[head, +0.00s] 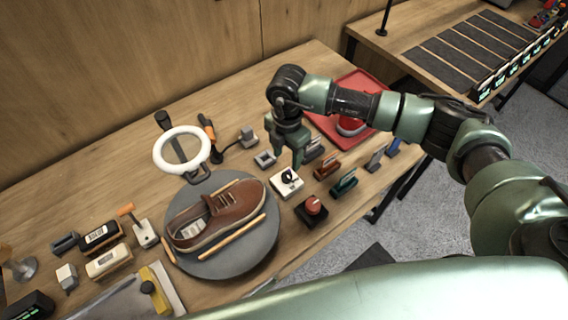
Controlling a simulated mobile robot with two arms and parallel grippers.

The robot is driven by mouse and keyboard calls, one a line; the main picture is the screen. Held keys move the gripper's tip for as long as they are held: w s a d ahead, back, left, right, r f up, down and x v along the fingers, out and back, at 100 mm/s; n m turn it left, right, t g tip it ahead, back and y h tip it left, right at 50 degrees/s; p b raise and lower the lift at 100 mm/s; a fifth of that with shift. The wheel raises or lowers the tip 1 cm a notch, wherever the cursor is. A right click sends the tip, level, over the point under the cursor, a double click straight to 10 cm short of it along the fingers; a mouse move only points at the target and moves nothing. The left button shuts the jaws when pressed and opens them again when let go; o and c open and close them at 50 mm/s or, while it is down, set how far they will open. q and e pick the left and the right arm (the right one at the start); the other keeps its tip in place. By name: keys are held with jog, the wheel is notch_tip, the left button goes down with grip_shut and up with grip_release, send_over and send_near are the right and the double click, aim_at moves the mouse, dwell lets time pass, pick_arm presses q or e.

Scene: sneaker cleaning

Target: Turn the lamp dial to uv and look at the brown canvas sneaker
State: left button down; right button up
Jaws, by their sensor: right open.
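My right gripper (289,160) points down, open, just above and behind this dial. I cannot tell whether it touches the dial. My left gripper is out of view.
A black box with a red knob (312,206) stands near the front edge, close to the dial. Several small brushes and holders stand to the right, before a red tray (360,88). Wooden sticks flank the sneaker. Brushes and a yellow tool (155,290) lie at left.

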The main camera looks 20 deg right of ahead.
aim_at(287, 174)
jog(key=f, duration=0.2)
jog(key=f+p, duration=0.1)
jog(key=f, duration=0.1)
jog(key=s+f+p, duration=0.1)
jog(key=f, duration=0.1)
jog(key=shift+f, duration=0.25)
jog(key=shift+w+f, duration=0.15)
jog(key=shift+f, duration=0.3)
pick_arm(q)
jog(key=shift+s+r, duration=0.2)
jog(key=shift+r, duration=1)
pick_arm(e)
grip_shut()
